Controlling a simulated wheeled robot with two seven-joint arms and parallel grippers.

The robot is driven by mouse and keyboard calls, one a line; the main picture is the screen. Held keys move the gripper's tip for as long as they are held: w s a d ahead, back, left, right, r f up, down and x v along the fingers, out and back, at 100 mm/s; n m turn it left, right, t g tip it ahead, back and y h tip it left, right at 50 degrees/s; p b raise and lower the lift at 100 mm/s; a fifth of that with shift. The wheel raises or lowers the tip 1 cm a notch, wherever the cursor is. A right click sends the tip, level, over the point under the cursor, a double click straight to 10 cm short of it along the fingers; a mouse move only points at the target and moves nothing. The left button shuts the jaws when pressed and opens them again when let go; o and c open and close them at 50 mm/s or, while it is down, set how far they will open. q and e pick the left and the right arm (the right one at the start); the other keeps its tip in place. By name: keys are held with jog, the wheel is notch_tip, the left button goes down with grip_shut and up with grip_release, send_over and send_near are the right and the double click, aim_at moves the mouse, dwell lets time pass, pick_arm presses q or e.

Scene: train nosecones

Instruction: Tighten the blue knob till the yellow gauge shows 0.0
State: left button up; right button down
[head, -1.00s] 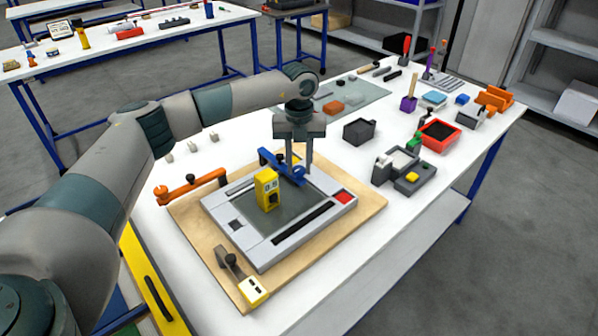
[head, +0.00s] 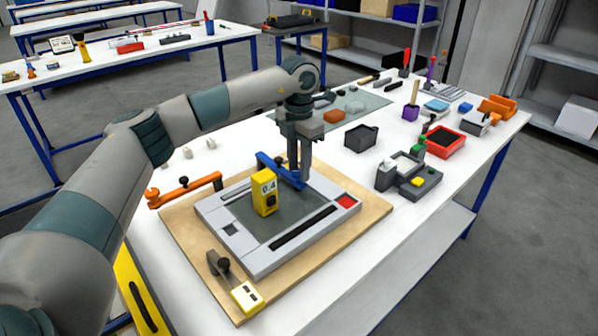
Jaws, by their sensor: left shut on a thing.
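The yellow gauge (head: 265,192) stands upright on the dark middle of a grey plate (head: 240,262), and its display seems to read 0.4. A blue clamp (head: 272,166) reaches over the plate's back edge, just behind the gauge. My left gripper (head: 299,178) points straight down at the right end of this clamp, with its fingers close together on the blue knob. The fingers hide most of the knob. My right gripper is not in view.
The plate lies on a wooden board (head: 362,222). An orange clamp (head: 185,190) is at its left and a clamp with a dark knob (head: 220,264) is at its front. A dark bin (head: 360,137) and a grey device (head: 408,178) stand to the right.

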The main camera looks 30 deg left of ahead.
pick_arm(q)
jog(key=shift+m+b, duration=0.4)
jog(key=shift+m, duration=1)
jog(key=shift+m+b, duration=0.7)
jog(key=shift+m, duration=1)
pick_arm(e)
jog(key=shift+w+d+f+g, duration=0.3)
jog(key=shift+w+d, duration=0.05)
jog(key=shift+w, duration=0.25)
pick_arm(q)
jog(key=shift+r, duration=0.1)
jog(key=o, duration=1)
jog(key=shift+o, duration=0.2)
